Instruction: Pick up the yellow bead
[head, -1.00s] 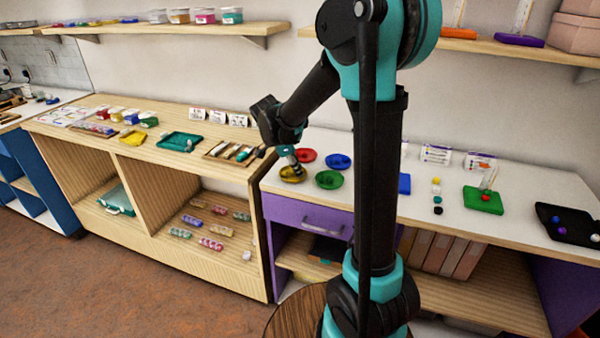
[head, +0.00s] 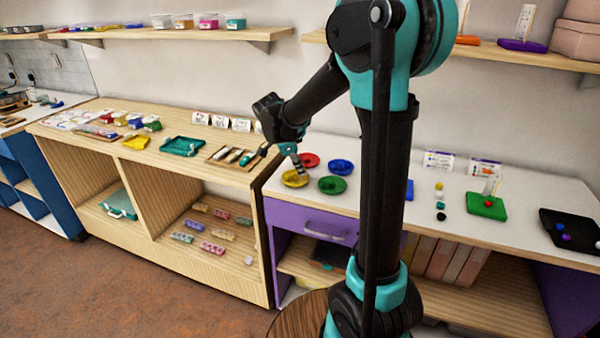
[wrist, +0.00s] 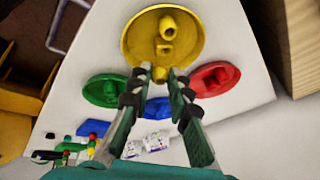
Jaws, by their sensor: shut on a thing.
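My gripper (wrist: 160,75) is shut on a small yellow bead (wrist: 160,73) held between its fingertips in the wrist view. The bead shows in front of the rim of a round yellow dish (wrist: 133,42); I cannot tell exactly how high it is above it. Yellow beads (wrist: 167,28) remain in the dish. In the head view my gripper (head: 300,168) is at the yellow dish (head: 290,180) on the white counter, and the held bead is too small to make out there.
Red (head: 309,160), blue (head: 340,166) and green (head: 332,185) dishes stand close to the yellow one. To the right are a column of beads (head: 440,204), a green board (head: 487,206) and a black tray (head: 574,240). A wooden tray (head: 222,163) lies on the left shelf unit.

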